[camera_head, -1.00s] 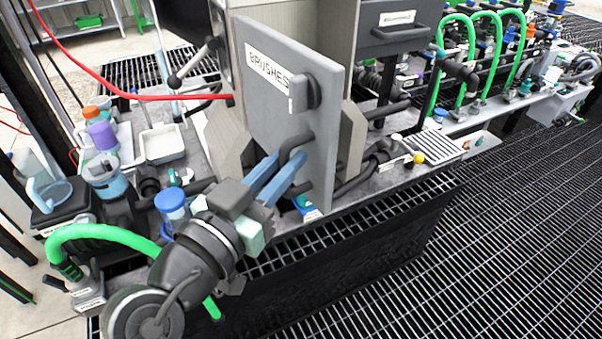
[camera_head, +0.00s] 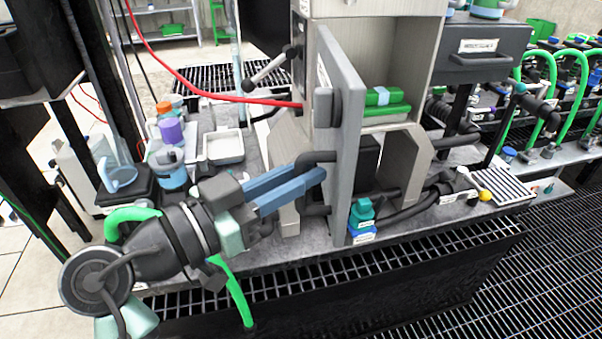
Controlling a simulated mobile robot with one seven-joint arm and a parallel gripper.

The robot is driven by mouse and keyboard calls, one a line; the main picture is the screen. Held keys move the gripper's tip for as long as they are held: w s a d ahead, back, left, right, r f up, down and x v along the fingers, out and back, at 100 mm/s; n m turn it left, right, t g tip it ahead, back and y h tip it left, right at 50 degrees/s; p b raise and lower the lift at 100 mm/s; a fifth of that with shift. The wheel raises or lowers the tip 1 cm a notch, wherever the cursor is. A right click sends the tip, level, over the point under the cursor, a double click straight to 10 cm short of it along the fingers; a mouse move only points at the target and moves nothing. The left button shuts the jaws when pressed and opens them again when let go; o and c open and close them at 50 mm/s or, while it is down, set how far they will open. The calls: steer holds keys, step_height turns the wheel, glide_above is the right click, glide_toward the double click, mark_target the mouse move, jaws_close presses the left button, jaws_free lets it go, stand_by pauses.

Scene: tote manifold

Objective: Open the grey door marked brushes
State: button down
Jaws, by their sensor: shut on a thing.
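The grey door (camera_head: 345,120) marked brushes stands swung out from its pale cabinet (camera_head: 412,50) and shows almost edge-on. Its white label (camera_head: 322,72) is too slanted to read now. A dark block (camera_head: 327,106) sits on its outer face. Below that is a dark bar handle (camera_head: 318,157). My gripper (camera_head: 318,178) has its blue fingers shut at this handle, reaching in from the left. The fingertips are partly hidden by the handle. Inside the cabinet, green things (camera_head: 385,102) show past the door's edge.
A red hose (camera_head: 215,95) runs across to the cabinet's left side. Bottles (camera_head: 172,132) and a white tray (camera_head: 224,147) stand at the left. A teal bottle (camera_head: 362,215) stands right of the door's lower edge. Open grating floor lies at front right.

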steer(key=c, duration=0.8)
jaws_free()
steer(key=shift+w, duration=0.25)
steer(key=shift+c, duration=0.2)
steer(key=shift+s, duration=0.1)
steer(key=v, duration=1.3)
